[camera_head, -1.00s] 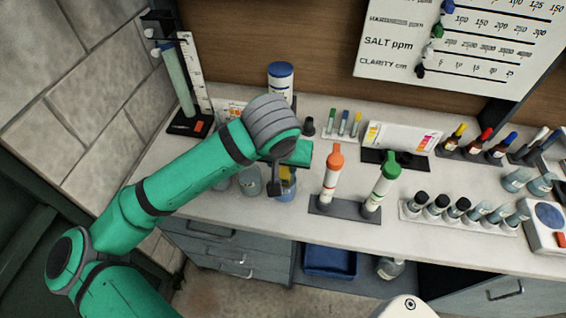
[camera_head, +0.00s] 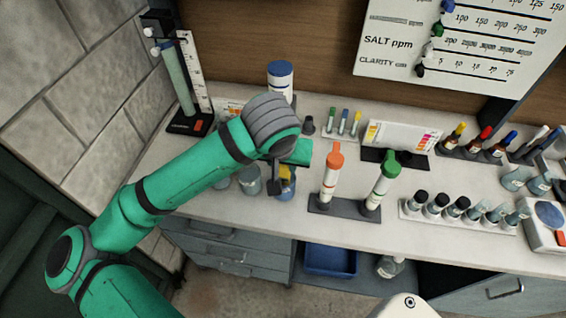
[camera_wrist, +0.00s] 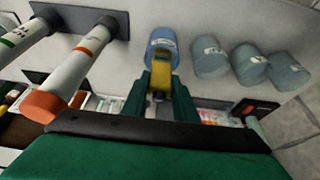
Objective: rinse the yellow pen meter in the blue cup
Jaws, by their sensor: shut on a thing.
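The yellow pen meter (camera_wrist: 160,75) is held between the green fingers of my gripper (camera_wrist: 162,98), which is shut on it. The blue cup (camera_wrist: 162,42) lies in line with the meter, and the meter's far end overlaps the cup's mouth in the wrist view. In the head view, a bit of the yellow meter (camera_head: 286,173) shows at the top of the blue cup (camera_head: 286,191), under my gripper (camera_head: 277,183). The meter's tip is hidden, so I cannot tell how deep it sits in the cup.
Clear cups (camera_head: 249,181) stand left of the blue cup; the wrist view shows several (camera_wrist: 248,64). An orange-capped tube (camera_head: 331,181) and a green-capped tube (camera_head: 381,184) stand in a dark rack close to the right. The counter's front edge is near.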

